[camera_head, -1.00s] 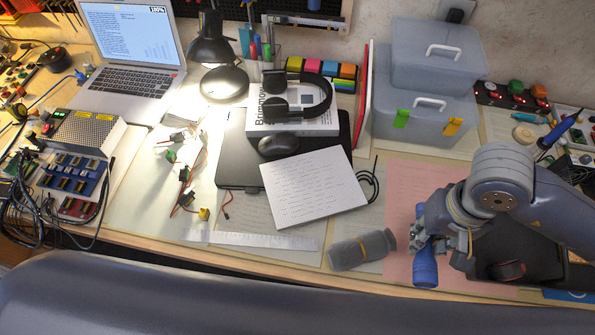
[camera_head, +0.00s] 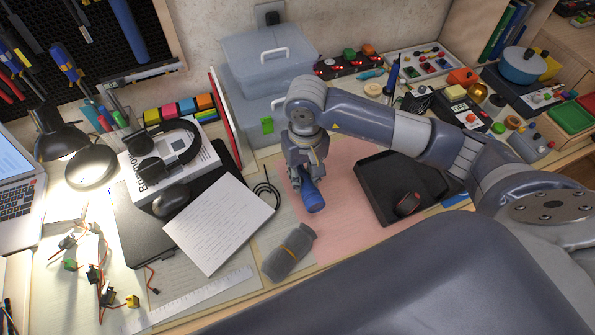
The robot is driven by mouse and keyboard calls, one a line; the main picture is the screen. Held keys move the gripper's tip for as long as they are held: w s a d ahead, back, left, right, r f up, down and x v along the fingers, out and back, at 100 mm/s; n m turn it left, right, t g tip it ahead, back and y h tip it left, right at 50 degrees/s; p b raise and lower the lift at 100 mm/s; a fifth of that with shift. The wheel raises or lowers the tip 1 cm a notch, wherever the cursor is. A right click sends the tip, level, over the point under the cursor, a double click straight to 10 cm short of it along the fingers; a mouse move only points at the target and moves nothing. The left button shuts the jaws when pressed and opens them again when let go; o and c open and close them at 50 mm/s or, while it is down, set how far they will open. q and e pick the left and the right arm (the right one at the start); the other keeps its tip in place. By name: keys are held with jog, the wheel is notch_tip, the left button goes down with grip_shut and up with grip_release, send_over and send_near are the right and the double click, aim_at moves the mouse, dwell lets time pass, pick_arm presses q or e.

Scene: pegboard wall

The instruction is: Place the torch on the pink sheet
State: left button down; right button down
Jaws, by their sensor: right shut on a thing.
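The blue torch (camera_head: 312,197) is held in my right gripper (camera_head: 306,176), which is shut on it. The torch points down towards the front, over the left part of the pink sheet (camera_head: 340,225). I cannot tell whether it touches the sheet. The gripper hides the torch's upper end. The pink sheet lies flat on the bench, partly covered by a black open tray (camera_head: 375,195) and by my right arm. My left gripper is out of view.
A grey rolled pouch (camera_head: 290,255) lies just left of the sheet's front edge. White paper (camera_head: 218,225), a black cable (camera_head: 268,195) and a storage box (camera_head: 270,75) are nearby. The tray holds a dark and red item (camera_head: 408,204). The sheet's front middle is bare.

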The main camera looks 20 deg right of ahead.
jog(key=shift+w+a, duration=0.1)
jog(key=shift+w, duration=1)
jog(key=shift+w+f+p, duration=0.2)
jog(key=shift+p, duration=0.1)
notch_tip(320, 180, down, 3)
jog(key=shift+f+p, duration=0.1)
jog(key=shift+p, duration=0.35)
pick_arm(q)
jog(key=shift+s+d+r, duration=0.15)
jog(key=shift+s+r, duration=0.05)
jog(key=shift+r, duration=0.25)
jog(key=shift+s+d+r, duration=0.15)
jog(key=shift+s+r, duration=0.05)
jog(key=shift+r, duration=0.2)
pick_arm(e)
jog(key=shift+f, duration=0.15)
jog(key=c, duration=1.8)
grip_release()
jog(key=shift+f+b, duration=0.1)
jog(key=shift+b, duration=0.2)
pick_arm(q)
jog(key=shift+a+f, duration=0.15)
pick_arm(e)
jog(key=o, duration=0.4)
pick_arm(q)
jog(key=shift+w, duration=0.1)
pick_arm(e)
jog(key=shift+o, duration=0.2)
